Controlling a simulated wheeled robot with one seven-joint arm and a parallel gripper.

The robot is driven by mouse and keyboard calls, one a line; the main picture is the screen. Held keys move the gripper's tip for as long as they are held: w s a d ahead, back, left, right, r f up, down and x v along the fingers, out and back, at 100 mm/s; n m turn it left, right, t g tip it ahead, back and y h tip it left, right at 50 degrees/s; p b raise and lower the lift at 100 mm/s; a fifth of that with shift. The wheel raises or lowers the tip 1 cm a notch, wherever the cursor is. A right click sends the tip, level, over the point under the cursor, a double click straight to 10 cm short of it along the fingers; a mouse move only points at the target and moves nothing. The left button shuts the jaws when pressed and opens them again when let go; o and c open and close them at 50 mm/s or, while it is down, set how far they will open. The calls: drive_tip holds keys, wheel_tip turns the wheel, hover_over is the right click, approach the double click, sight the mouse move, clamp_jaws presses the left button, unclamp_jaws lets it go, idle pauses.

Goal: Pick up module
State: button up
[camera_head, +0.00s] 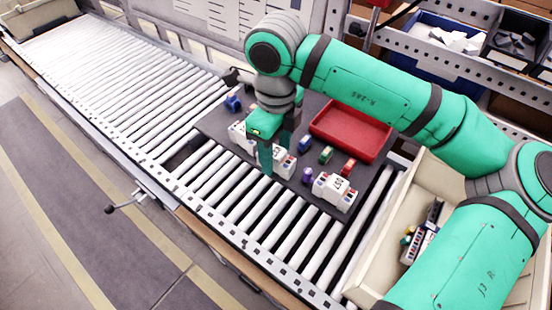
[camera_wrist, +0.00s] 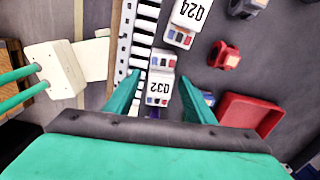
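Three white modules with dark printed labels and small coloured blocks at their ends stand on a dark board (camera_head: 215,124). One module (camera_head: 335,191) is at the near right, one (camera_head: 238,137) is partly behind my gripper, and one (camera_head: 284,164) is at my gripper (camera_head: 277,157). In the wrist view, the module marked 032 (camera_wrist: 160,86) lies between my two spread fingers, with a visible gap on each side. The module marked 024 (camera_wrist: 189,16) is beyond it. My gripper points down, open and empty.
A red tray (camera_head: 352,130) sits at the board's back. Small blue (camera_head: 305,144), green (camera_head: 326,155), red (camera_head: 348,167) and purple (camera_head: 308,175) parts are scattered near it. A cream box (camera_head: 370,262) stands at right with parts inside. The roller conveyor (camera_head: 120,85) is clear at left.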

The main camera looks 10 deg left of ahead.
drive_tip(key=c, duration=1.1)
drive_tip(key=shift+r, duration=0.1)
drive_tip(key=shift+c, duration=0.2)
